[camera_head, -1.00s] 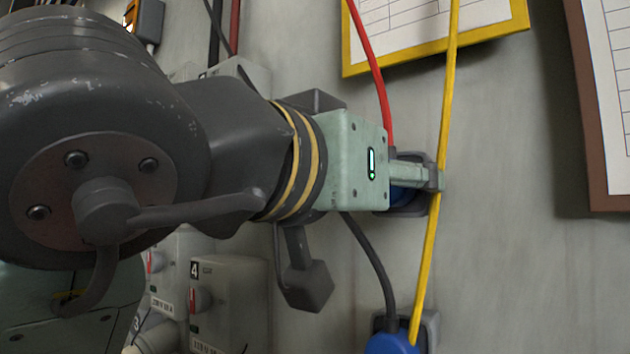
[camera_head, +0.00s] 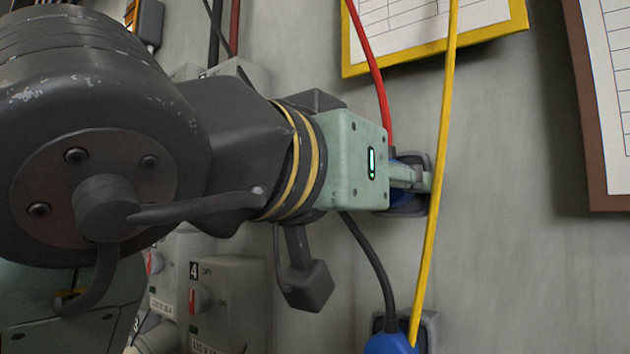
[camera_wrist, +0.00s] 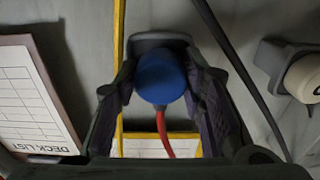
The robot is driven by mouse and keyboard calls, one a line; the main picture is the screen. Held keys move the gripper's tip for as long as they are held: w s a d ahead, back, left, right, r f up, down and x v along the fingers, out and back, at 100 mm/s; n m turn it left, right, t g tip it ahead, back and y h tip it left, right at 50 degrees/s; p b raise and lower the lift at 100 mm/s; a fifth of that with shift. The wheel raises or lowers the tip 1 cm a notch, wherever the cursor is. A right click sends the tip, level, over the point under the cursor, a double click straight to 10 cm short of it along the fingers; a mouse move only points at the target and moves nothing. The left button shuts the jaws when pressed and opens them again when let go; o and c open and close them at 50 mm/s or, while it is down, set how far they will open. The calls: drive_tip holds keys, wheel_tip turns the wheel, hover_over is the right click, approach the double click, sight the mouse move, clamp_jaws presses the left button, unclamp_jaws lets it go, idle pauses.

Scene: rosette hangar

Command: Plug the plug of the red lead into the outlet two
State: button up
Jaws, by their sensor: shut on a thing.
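The blue plug (camera_wrist: 160,78) of the red lead (camera_wrist: 163,134) shows between my fingers in the wrist view, facing a grey wall socket housing (camera_wrist: 158,40). In the head view the red lead (camera_head: 372,62) comes down from above to the plug, which is mostly hidden behind my gripper (camera_head: 424,181). The grey housing (camera_head: 409,211) shows around it. My gripper is shut on the plug, with one finger on each side. The plug sits at the housing; how deep it is seated cannot be told. No outlet number is readable at this housing.
A yellow lead (camera_head: 436,205) hangs close to my fingertips. Below, another blue plug (camera_head: 390,344) with a dark lead (camera_head: 378,270) is at a second housing. Switch boxes (camera_head: 228,300) are at lower left. A yellow-framed chart (camera_head: 435,62) hangs above.

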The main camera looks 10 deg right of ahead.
clamp_jaws()
drive_tip(key=shift+a, duration=0.1)
drive_tip(key=shift+v, duration=2.95)
drive_tip(key=shift+w, duration=0.1)
